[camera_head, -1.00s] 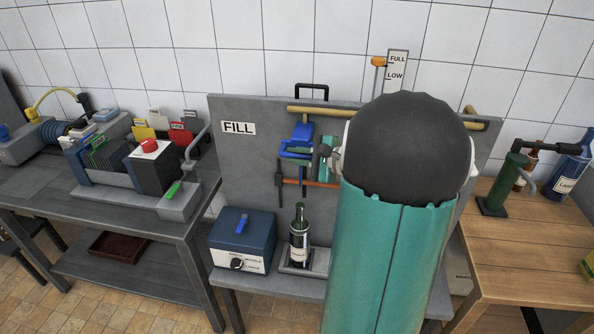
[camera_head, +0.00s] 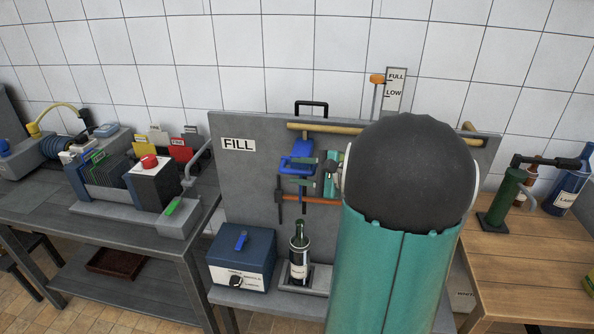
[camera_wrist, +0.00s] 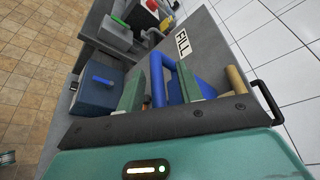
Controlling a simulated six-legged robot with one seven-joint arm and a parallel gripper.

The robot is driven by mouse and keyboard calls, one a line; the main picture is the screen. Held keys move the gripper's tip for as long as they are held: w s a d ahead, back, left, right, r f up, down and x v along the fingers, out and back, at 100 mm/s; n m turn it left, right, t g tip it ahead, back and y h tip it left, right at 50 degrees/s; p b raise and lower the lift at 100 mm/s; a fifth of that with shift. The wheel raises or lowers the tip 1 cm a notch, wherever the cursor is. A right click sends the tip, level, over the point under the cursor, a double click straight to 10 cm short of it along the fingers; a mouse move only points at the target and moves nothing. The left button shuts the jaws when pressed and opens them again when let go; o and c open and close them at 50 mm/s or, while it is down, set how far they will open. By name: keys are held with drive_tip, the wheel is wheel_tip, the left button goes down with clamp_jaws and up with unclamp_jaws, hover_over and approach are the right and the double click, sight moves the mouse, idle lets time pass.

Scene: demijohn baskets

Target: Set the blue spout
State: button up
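The blue spout (camera_head: 297,162) is at the grey fill panel, just right of the FILL label. In the wrist view its rounded blue bar (camera_wrist: 157,82) stands between my two green fingers, with a wider blue part behind the right finger. My gripper (camera_wrist: 160,88) is open around the bar, with a gap visible beside it. In the head view my gripper (camera_head: 302,171) is at the spout, and my arm hides part of the panel. A dark green bottle (camera_head: 299,256) stands upright on a small grey stand below the spout.
A blue box with a knob (camera_head: 241,258) stands left of the bottle. An orange-red bar (camera_head: 318,200) and a yellow pipe (camera_head: 315,128) run across the panel (camera_head: 240,180). A machine with a red knob (camera_head: 150,163) is on the left table. A green corker-like tool (camera_head: 503,198) stands at right.

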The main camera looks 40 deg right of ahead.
drive_tip(key=v, duration=1.2)
drive_tip(key=shift+s+r, duration=0.15)
drive_tip(key=shift+s, duration=0.1)
drive_tip(key=w+a+f+n+g+y, duration=0.2)
drive_tip(key=a+n+g, duration=0.5)
drive_tip(key=a, duration=1.3)
drive_tip(key=s+a+n+g+h, duration=0.1)
drive_tip(key=s+a+n+h, duration=0.2)
drive_tip(key=a+n, duration=0.3)
drive_tip(key=s+a+n+g+h, duration=0.1)
drive_tip(key=s+a+n+h, duration=0.1)
drive_tip(key=a+n+h, duration=0.2)
drive_tip(key=a+n, duration=0.3)
drive_tip(key=a, duration=0.2)
drive_tip(key=shift+s+a+n, duration=0.2)
drive_tip(key=shift+s+n, duration=0.1)
drive_tip(key=shift+s, duration=0.1)
drive_tip(key=shift+d, duration=0.15)
